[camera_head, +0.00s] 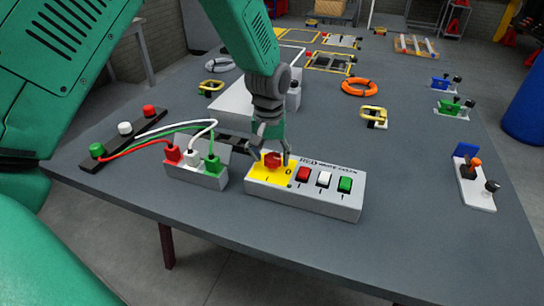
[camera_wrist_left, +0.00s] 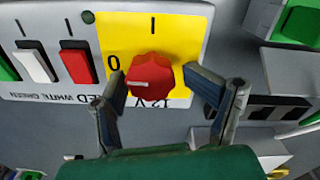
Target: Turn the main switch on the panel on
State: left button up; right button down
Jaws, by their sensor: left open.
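The panel (camera_head: 330,204) is a light grey box near the table's front edge. Its main switch, a red rotary knob (camera_head: 272,160), sits on a yellow plate (camera_head: 260,172) at the panel's left end. In the left wrist view the knob (camera_wrist_left: 150,77) has a pale line pointing left, on the side of the "0" mark. My left gripper (camera_head: 272,152) is above the knob, pointing down and open. In the wrist view its fingers (camera_wrist_left: 154,78) stand on either side of the knob, with gaps visible. My right gripper is not in view.
Red, white and green push buttons (camera_head: 324,179) sit right of the switch on the panel. A socket box (camera_head: 210,180) with red, white and green cables stands close on the left. The table front is clear.

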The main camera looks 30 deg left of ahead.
pick_arm(q)
jog(key=shift+w+a+f, duration=0.15)
jog(key=shift+a, duration=0.15)
jog(key=c, duration=0.4)
jog(key=shift+d, duration=0.3)
jog(key=c, duration=0.6)
jog(key=shift+w+d+r, duration=0.1)
jog(key=shift+d+r, duration=0.1)
jog(key=shift+d, duration=0.5)
jog(key=shift+c, duration=0.6)
jog(key=shift+a, duration=0.4)
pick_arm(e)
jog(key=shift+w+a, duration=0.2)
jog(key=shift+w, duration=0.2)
pick_arm(q)
jog(key=shift+d+r, duration=0.1)
jog(key=shift+d, duration=0.05)
jog(key=shift+c, duration=0.2)
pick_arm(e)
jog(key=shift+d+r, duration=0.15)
